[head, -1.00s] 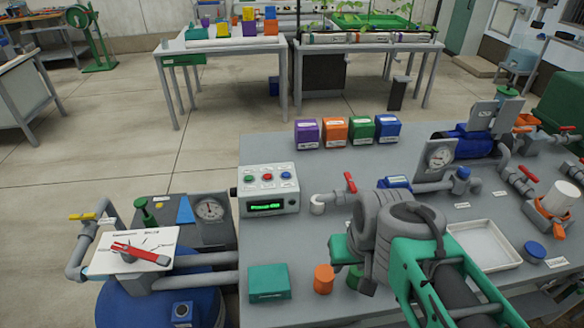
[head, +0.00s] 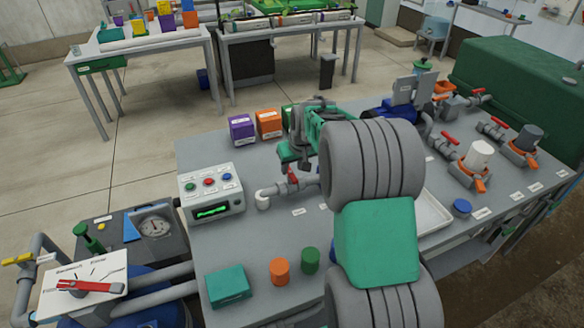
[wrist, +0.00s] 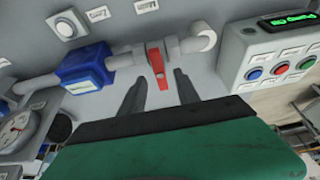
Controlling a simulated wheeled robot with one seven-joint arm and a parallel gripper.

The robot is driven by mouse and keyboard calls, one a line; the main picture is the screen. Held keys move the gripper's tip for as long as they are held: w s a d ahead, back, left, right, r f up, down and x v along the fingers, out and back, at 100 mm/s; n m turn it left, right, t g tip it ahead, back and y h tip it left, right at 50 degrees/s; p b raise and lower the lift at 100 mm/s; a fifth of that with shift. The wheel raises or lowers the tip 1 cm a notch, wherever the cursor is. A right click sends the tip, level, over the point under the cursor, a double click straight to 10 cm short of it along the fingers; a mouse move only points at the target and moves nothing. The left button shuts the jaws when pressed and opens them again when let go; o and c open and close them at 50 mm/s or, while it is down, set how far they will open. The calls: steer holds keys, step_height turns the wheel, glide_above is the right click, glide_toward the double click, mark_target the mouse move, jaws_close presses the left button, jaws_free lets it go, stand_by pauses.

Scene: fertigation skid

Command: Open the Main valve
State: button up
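A small valve with a red lever (wrist: 156,64) sits on a grey pipe beside the control box; the lever also shows in the head view (head: 292,177). In the wrist view the lever lies crosswise to the pipe. I see no contact. In the head view my arm hides part of the pipe right of the valve.
The control box (head: 211,193) with coloured buttons stands close beside the valve. A blue pipe fitting (wrist: 88,68) sits on the same pipe. Other red-handled valves (head: 450,138) are at the right. Orange (head: 279,271) and green (head: 311,260) cylinders stand in front.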

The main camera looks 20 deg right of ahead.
mark_target(291, 176)
steer(key=shift+x, duration=1.35)
steer(key=shift+c, duration=0.6)
jaws_close()
